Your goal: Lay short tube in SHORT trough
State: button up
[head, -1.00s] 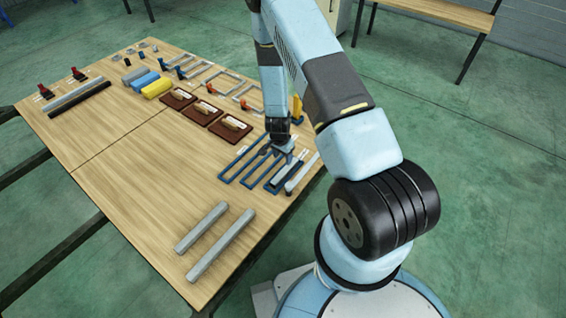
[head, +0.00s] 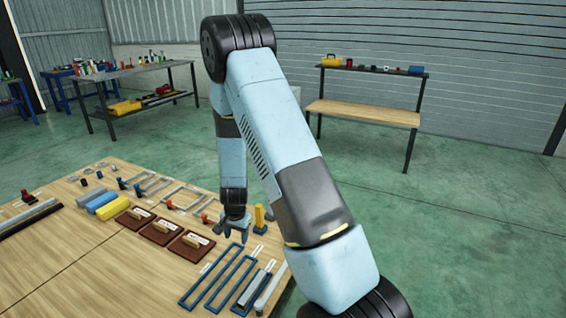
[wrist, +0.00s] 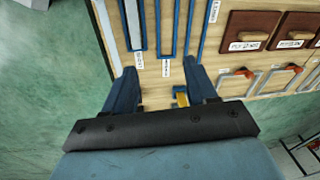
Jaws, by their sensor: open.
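Blue open-frame troughs (head: 208,277) lie side by side on the table near its right edge. A short grey tube (head: 250,288) lies in the rightmost, shortest-looking trough; the wrist view also shows this tube (wrist: 132,22) between that trough's blue rails. A lighter grey bar (head: 271,289) lies just outside it, along the table edge. My gripper (head: 235,228) is above the table, beyond the far ends of the troughs and apart from the tube. In the wrist view its two blue fingers (wrist: 164,78) are spread wide with nothing between them. The labels are too small to read.
A yellow upright piece on a blue base (head: 259,218) stands close right of my gripper. Brown boards with handles (head: 190,243) lie to the left, with clamp frames (head: 188,197) behind. Yellow and blue blocks (head: 113,207) sit farther left. Bare wood (head: 130,285) is clear.

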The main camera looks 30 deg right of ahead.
jog(key=s+r+n+t+y, duration=0.15)
jog(key=s+r, duration=0.25)
jog(key=r, duration=1)
jog(key=s+r+n+t, duration=0.1)
jog(key=s+r+n, duration=0.25)
jog(key=r, duration=1.05)
jog(key=s+d+r+n+h, duration=0.1)
jog(key=s+r+n, duration=0.1)
jog(key=s+r, duration=0.5)
jog(key=s+d+r+n+t, duration=0.1)
jog(key=s+d+r+n, duration=0.1)
jog(key=s+r, duration=0.6)
jog(key=s, duration=0.7)
jog(key=shift+s+h, duration=0.35)
jog(key=shift+s, duration=0.05)
